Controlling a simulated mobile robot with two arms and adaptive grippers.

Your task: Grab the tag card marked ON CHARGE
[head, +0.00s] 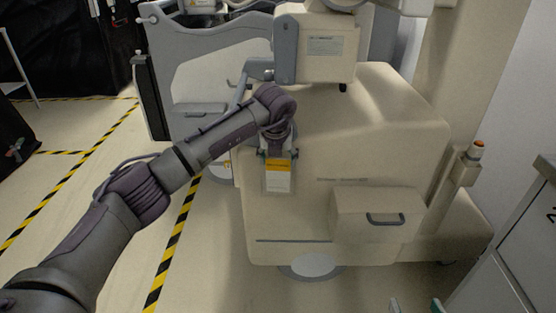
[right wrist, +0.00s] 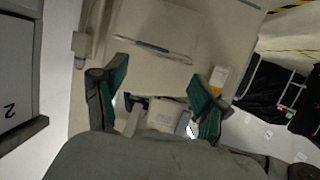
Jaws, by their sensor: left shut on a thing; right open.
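The tag card (head: 278,180), orange and white, hangs upright in front of the left part of the beige cart (head: 300,215). Its lettering is too small to read. My left gripper (head: 278,154) is shut on the card's upper part from above. The card also shows in the right wrist view (right wrist: 219,77), at the right edge of the cart. My right gripper (right wrist: 157,82) is open and empty, with green-padded fingers apart. Its fingertips just enter the bottom of the head view (head: 416,306), in front of and below the cart's drawer.
A drawer box with a dark handle (head: 385,219) juts from the cart's front. A grey cabinet (head: 510,245) stands at the right. Floor with yellow-black tape (head: 180,235) lies open to the left. Grey rail panels (head: 210,65) stand behind.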

